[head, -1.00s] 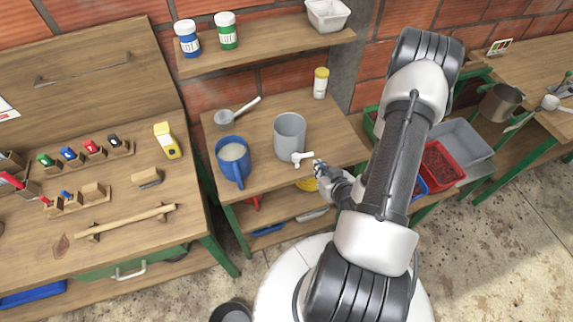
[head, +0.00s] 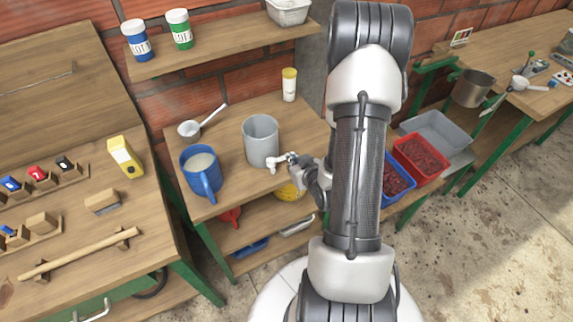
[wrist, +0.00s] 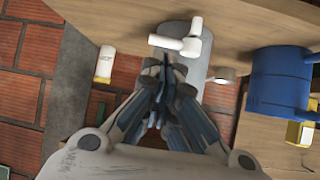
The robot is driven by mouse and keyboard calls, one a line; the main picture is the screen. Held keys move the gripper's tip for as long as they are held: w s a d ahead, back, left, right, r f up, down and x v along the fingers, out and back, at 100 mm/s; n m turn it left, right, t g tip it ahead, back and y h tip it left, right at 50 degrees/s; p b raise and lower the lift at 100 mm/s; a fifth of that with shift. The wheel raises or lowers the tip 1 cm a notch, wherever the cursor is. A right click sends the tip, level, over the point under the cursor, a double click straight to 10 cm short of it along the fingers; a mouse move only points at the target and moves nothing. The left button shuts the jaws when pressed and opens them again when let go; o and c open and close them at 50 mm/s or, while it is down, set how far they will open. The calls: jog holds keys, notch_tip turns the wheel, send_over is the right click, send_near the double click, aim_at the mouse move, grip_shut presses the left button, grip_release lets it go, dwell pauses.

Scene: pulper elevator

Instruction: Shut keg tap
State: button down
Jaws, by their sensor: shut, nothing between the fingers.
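The keg is a grey open-topped cylinder (head: 261,146) standing on the wooden table. Its white tap (head: 276,165) sticks out low on the side towards me. The tap also shows in the wrist view as a white body with a crosspiece (wrist: 180,44), just beyond my fingertips. My gripper (head: 291,161) is shut and empty, right beside the tap on its right. In the wrist view its closed fingers (wrist: 163,66) point at the tap. I cannot tell whether they touch it. Part of the keg is hidden behind the fingers there.
A blue mug of pale liquid (head: 201,170) stands left of the keg. A ladle (head: 203,123) lies behind the mug and a yellow-capped shaker (head: 289,85) stands at the back. A shelf (head: 220,45) hangs above. Bare tabletop lies in front of the keg.

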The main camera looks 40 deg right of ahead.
aim_at(279, 159)
jog(key=b+x, duration=0.1)
jog(key=x, duration=0.5)
jog(key=shift+w, duration=0.1)
jog(key=shift+f, duration=0.1)
jog(key=shift+w+d+f+b, duration=0.25)
jog(key=shift+w+b, duration=0.2)
jog(key=shift+b, duration=0.1)
